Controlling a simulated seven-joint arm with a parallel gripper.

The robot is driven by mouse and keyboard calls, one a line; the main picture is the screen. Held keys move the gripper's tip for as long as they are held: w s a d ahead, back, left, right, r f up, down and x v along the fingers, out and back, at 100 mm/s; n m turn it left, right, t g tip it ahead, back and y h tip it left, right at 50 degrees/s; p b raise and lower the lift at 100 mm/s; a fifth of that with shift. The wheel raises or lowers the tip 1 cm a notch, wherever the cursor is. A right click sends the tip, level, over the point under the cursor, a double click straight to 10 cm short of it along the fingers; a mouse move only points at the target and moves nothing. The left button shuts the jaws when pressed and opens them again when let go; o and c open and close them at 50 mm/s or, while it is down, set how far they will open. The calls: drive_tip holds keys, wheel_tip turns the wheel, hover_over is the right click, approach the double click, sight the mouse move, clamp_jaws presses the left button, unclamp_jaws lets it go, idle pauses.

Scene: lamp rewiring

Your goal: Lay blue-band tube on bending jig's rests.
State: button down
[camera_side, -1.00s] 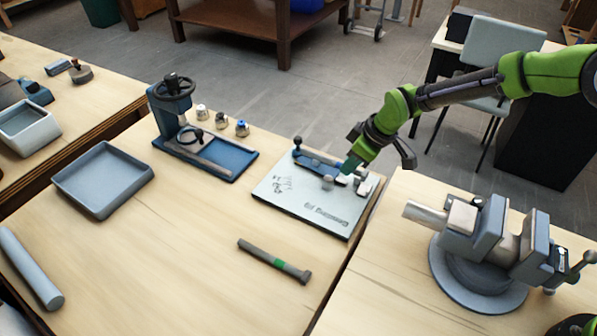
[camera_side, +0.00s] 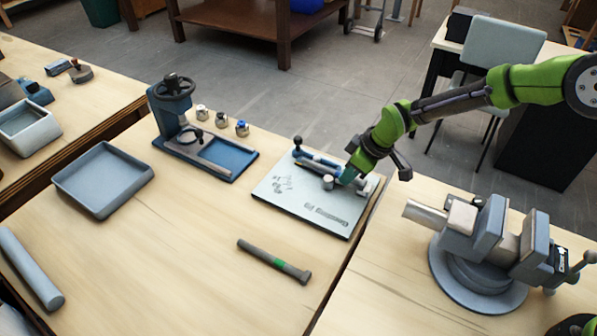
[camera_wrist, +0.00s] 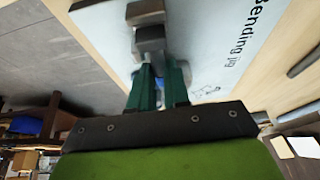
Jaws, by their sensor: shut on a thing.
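The bending jig (camera_side: 309,207) is a pale plate with lettering, a blue bar with a dark knob along its back, and grey blocks and a round post; it also shows in the wrist view (camera_wrist: 205,35). My gripper (camera_side: 349,177) is low over the jig's back right part, shut on the blue-band tube (camera_side: 316,162). The tube's grey length runs along the back of the jig, with blue close to the fingers. In the wrist view a bit of blue shows between my fingers (camera_wrist: 159,88). Whether the tube touches the rests cannot be told.
A green-band tube (camera_side: 257,253) lies on the table in front of the jig. A blue press (camera_side: 215,160) with several small fittings stands left of the jig, and an empty tray (camera_side: 85,197) further left. A vise (camera_side: 483,245) stands at right.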

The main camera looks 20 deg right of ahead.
drive_tip(key=shift+f, duration=0.25)
idle(0.6)
drive_tip(key=c, duration=1)
unclamp_jaws()
drive_tip(key=shift+f, duration=0.1)
drive_tip(key=shift+d, duration=0.1)
drive_tip(key=v, duration=1.7)
drive_tip(key=v, duration=0.6)
drive_tip(key=a+v, duration=0.1)
drive_tip(key=v, duration=0.1)
drive_tip(key=shift+w+d+r, duration=0.1)
drive_tip(key=shift+w+r, duration=0.15)
drive_tip(key=shift+r, duration=0.35)
